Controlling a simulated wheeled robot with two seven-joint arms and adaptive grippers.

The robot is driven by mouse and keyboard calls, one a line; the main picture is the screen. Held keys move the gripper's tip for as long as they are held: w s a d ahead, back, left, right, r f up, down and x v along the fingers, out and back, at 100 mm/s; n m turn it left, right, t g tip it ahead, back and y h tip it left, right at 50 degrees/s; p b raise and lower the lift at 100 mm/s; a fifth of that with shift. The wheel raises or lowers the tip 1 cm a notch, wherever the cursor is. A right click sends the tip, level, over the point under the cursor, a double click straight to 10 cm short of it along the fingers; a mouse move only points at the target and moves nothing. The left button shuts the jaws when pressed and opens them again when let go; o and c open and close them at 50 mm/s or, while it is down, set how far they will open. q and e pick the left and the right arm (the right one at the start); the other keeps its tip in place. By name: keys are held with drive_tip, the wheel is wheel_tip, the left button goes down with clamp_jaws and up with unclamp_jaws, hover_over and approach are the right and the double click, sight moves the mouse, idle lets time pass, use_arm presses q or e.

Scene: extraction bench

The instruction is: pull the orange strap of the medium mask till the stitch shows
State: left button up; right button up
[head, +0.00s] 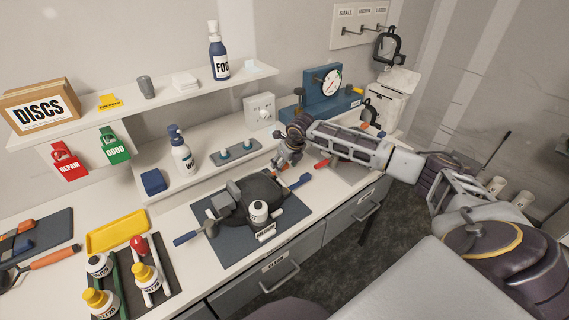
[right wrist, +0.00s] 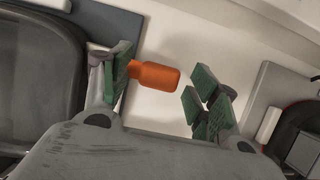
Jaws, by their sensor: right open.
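The medium mask (head: 262,190) is a dark shape lying on a dark mat (head: 228,248), with a "MEDIUM" label (head: 266,232) at its front. Blue-ended straps (head: 300,182) stick out at its sides. In the right wrist view, the orange strap end (right wrist: 156,76) lies between the green-padded fingers of my right gripper (right wrist: 165,92). In the head view my right gripper (head: 284,158) is at the mask's far edge and mostly hides the orange strap. No stitch is visible. My left gripper is not in view.
A pump bottle (head: 180,155) and a two-peg block (head: 236,153) are on the ledge behind. A blue gauge box (head: 325,92) stands beyond my right arm. A yellow tray (head: 117,231) and several bottles are at left.

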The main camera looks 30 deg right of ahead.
drive_tip(key=shift+c, duration=0.3)
clamp_jaws()
drive_tip(key=shift+w+d+b, duration=0.15)
drive_tip(key=shift+d+b, duration=0.6)
drive_tip(key=shift+d, duration=0.85)
drive_tip(key=shift+o, duration=0.3)
unclamp_jaws()
drive_tip(key=shift+r, duration=0.15)
